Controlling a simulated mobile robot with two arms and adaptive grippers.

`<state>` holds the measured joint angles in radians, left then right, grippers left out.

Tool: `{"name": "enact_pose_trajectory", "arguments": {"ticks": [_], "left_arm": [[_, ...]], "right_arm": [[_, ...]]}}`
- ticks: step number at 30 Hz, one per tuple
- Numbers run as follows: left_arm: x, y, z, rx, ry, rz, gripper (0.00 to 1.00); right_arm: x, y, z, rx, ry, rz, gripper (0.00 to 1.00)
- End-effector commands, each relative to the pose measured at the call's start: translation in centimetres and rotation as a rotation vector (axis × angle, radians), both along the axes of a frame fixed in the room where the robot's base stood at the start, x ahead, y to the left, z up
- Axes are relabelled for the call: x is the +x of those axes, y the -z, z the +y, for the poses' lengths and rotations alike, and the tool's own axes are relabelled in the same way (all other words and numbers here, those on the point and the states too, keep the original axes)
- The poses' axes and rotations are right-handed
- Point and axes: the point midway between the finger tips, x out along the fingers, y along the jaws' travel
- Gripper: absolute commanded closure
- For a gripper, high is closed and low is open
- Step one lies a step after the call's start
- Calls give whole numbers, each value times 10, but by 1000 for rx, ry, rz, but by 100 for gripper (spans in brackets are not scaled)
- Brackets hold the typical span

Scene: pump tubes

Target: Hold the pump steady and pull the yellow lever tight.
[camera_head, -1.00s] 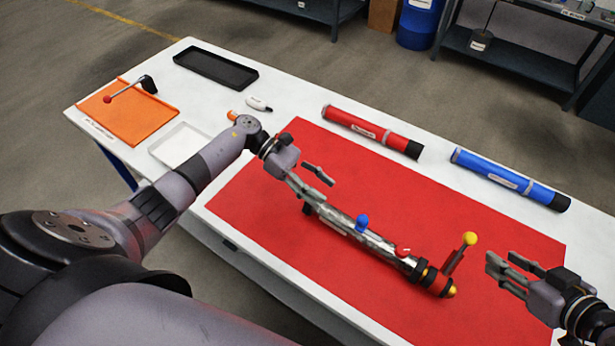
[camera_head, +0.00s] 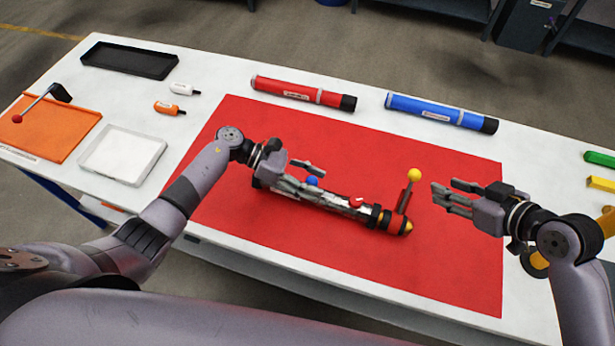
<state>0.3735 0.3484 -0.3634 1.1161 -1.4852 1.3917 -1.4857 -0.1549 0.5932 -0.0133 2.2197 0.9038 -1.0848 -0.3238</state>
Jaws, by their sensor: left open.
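The metallic pump (camera_head: 335,199) lies on the red mat, with a blue knob (camera_head: 312,181), a red knob (camera_head: 355,202) and a yellow tip at its right end. The yellow lever (camera_head: 407,192), a dark stem with a yellow ball, stands up near that end. My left gripper (camera_head: 317,183) is open at the pump's left part. Its fingers show on either side of the blue knob; whether they touch the pump I cannot tell. It hides the pump's left end. My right gripper (camera_head: 444,190) is open and empty, just right of the lever, apart from it.
A red tube (camera_head: 285,89) and a blue tube (camera_head: 435,110) lie behind the red mat (camera_head: 460,260). An orange tray (camera_head: 60,140), white tray (camera_head: 150,155), black tray (camera_head: 125,60) and small bottles are at left. Green and yellow blocks lie at far right. The mat's front is clear.

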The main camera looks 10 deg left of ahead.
Motion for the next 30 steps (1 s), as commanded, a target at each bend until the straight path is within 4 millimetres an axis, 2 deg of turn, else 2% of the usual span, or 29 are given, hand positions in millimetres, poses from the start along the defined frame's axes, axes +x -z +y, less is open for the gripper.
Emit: {"name": "enact_pose_trajectory", "arguments": {"ticks": [4,26,30], "left_arm": [[0,0,0,0,0,0,52],[0,0,0,0,0,0,100],[0,0,0,0,0,-1,100]], "right_arm": [[0,0,0,0,0,0,67],[0,0,0,0,0,0,67],[0,0,0,0,0,0,67]]}}
